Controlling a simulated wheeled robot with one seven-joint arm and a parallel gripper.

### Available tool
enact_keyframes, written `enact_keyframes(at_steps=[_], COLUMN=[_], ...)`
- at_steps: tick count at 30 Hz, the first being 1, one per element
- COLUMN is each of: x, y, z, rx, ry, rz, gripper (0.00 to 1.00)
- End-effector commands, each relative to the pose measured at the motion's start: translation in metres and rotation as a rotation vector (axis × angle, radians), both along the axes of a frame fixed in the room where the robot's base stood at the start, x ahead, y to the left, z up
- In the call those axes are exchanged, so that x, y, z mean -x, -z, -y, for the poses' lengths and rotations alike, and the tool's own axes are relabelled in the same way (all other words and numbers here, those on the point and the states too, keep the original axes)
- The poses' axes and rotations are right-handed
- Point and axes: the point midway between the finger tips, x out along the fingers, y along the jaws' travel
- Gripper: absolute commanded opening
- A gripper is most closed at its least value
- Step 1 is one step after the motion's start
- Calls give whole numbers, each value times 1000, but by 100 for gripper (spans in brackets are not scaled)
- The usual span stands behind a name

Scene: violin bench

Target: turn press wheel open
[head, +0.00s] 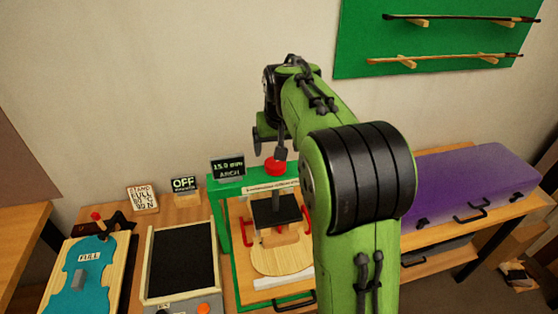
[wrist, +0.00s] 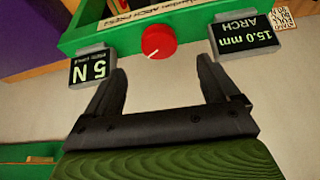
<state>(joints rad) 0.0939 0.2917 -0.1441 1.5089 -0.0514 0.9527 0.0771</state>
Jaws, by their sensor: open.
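The press wheel is a red round knob (wrist: 158,42) with a white mark line, on top of the green press frame (wrist: 205,14). It also shows in the head view (head: 275,167), just below the end of my arm. My gripper (wrist: 160,82) is open and empty, its two dark fingers pointing at the wheel with a gap between. In the head view my gripper (head: 280,153) is partly hidden and hangs over the wheel. Below the wheel, a dark press plate (head: 276,210) sits over a pale wooden violin plate (head: 280,258).
A display reading 15.0 mm ARCH (wrist: 245,33) and a display reading 5 N (wrist: 91,68) flank the wheel. A purple case (head: 470,180) lies at the right. A black-topped board (head: 182,260) and a teal violin form (head: 85,275) lie at the left.

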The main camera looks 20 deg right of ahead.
Motion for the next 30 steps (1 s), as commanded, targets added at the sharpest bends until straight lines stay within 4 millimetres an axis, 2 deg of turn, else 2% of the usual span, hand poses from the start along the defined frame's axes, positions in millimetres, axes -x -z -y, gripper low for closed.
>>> enact_keyframes(at_steps=[1, 3, 9, 13, 21, 23, 30], x=[-4, -11, -27, -32, -33, -33, -33], y=[14, 31, 69, 81, 83, 83, 83], z=[2, 3, 7, 9, 9, 9, 9], rx=[0, 0, 0, 1, 0, 0, 0], ry=[1, 0, -1, -1, -1, -1, -1], rz=[-4, -5, -2, 1, 2, 2, 2], gripper=[88, 88, 88, 88, 88, 80, 44])
